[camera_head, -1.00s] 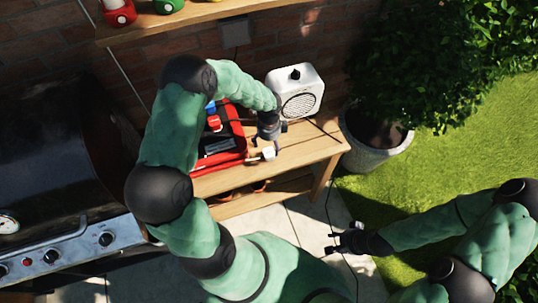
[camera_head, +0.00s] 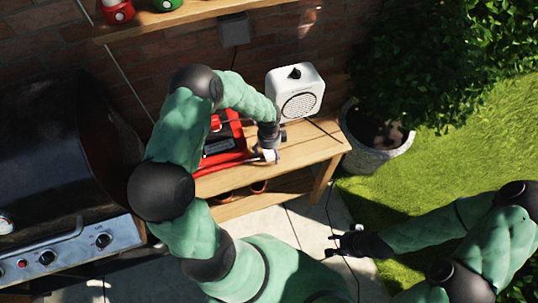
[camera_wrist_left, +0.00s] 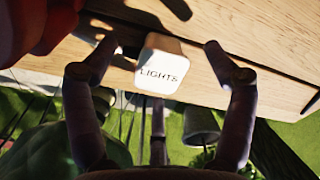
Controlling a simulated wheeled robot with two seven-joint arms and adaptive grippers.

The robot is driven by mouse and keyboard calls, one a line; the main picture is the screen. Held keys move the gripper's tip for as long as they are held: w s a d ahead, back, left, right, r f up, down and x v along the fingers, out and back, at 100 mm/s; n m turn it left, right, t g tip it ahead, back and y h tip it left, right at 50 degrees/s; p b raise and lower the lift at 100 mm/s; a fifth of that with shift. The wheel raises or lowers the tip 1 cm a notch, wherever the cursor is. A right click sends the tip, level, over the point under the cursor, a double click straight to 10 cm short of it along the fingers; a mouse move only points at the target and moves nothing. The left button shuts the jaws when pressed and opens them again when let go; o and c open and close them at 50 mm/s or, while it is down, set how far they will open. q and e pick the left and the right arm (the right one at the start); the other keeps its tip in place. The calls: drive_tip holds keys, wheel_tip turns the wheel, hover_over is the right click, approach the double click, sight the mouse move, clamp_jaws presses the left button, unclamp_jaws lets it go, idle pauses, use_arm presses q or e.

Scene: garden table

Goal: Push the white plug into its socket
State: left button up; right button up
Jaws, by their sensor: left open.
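The white plug, a small white block marked LIGHTS (camera_wrist_left: 160,64), lies on or just above the wooden table, between the fingertips of my left gripper (camera_wrist_left: 158,60). Gaps show between the block and both fingers. In the head view the plug (camera_head: 270,156) is a small white spot near the table's front edge, just below my left gripper (camera_head: 269,146). My left gripper is open. My right gripper (camera_head: 334,243) is open and empty, low in front of the table. I cannot make out the socket for certain; a grey box (camera_head: 233,28) is on the brick wall.
A red tray or case (camera_head: 228,132) sits left of my left gripper, partly hidden by my arm. A white speaker (camera_head: 295,92) stands behind on the table (camera_head: 315,148). A grill (camera_head: 60,150) is at left, a potted shrub (camera_head: 370,155) at right.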

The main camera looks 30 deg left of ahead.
sight(269, 152)
use_arm(q)
drive_tip(key=c, duration=1.3)
drive_tip(key=shift+r, duration=0.1)
drive_tip(key=shift+r, duration=0.45)
wheel_tip(269, 152, up, 2)
drive_tip(key=shift+r+p, duration=0.15)
drive_tip(key=shift+p, duration=0.35)
drive_tip(key=s+r+p, duration=0.1)
drive_tip(key=s+r, duration=0.2)
drive_tip(key=s, duration=0.1)
drive_tip(key=s+a+r+p, duration=0.1)
drive_tip(key=s+r, duration=0.2)
drive_tip(key=s, duration=0.2)
drive_tip(key=s+a+r+p, duration=0.1)
drive_tip(key=s+r, duration=0.2)
drive_tip(key=s, duration=0.1)
drive_tip(key=shift+s+a+r, duration=0.25)
drive_tip(key=shift+s+r, duration=0.1)
